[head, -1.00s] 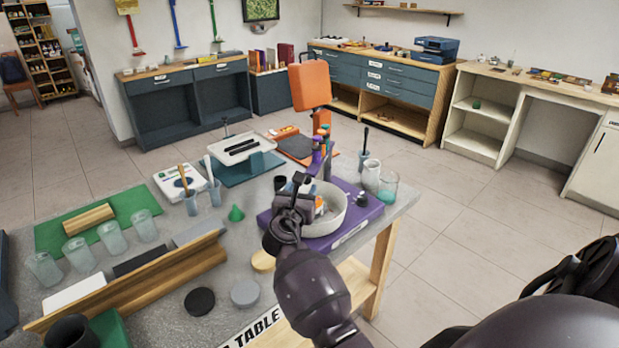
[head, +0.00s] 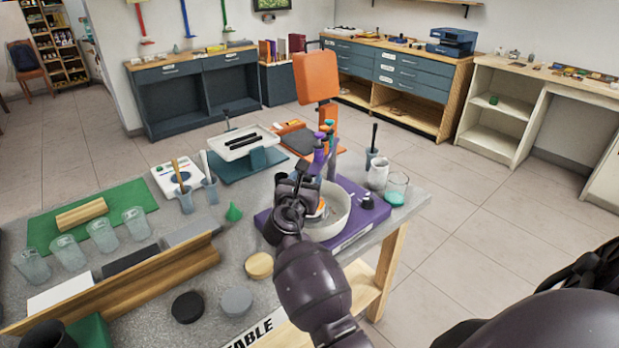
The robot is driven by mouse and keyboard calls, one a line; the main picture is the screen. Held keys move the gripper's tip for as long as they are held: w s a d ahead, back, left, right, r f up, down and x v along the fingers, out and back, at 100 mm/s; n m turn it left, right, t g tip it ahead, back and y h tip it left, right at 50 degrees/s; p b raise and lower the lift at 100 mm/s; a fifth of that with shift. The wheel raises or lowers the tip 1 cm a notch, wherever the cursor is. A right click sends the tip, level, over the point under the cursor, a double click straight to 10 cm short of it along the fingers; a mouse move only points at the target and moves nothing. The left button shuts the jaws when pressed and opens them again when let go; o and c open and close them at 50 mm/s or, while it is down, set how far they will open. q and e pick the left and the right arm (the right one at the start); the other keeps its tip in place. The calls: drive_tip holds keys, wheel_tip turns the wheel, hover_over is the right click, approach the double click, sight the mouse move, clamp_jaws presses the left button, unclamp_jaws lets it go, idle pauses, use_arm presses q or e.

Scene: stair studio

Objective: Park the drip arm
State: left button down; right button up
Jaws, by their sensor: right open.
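A purple base (head: 345,238) with a white round basin (head: 341,217) and a dark knob (head: 367,202) stands at the table's right end. Slim upright parts with purple, green and teal tips (head: 322,146) rise behind the basin; which of them is the drip arm I cannot tell. My right gripper (head: 302,178) is open at the basin's left rim, close in front of these parts. My arm hides the base's left part, and I cannot tell whether the fingers touch anything. My left gripper is not in view.
An orange panel (head: 316,77) stands behind the base. A white jar (head: 377,174) and a glass with green contents (head: 396,188) stand close on its right. Several clear cups (head: 103,236), a wooden rail (head: 150,272) and round discs (head: 236,301) occupy the table's left and front.

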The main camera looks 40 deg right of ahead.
drive_tip(key=shift+w+d, duration=0.15)
idle(0.3)
clamp_jaws()
